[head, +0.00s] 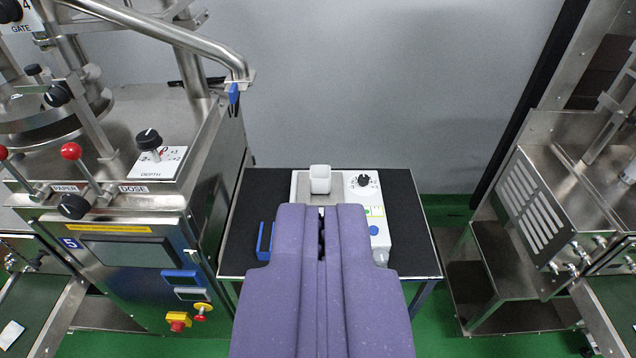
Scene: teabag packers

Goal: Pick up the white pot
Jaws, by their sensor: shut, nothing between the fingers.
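The white pot (320,178) is a small squarish white vessel on the far left part of a white and metal bench device (362,198). The device stands on a dark-topped table. My purple gripper (321,209) is shut and empty. In the picture its tips lie just below the pot, and I cannot tell their height above it. My gripper hides the middle and near part of the device.
The table (405,235) has bare dark surface on both sides. A blue item (265,240) lies left of my gripper. A steel machine (130,220) with knobs and levers stands close on the left. Another steel machine (540,215) stands right, across a green-floored gap.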

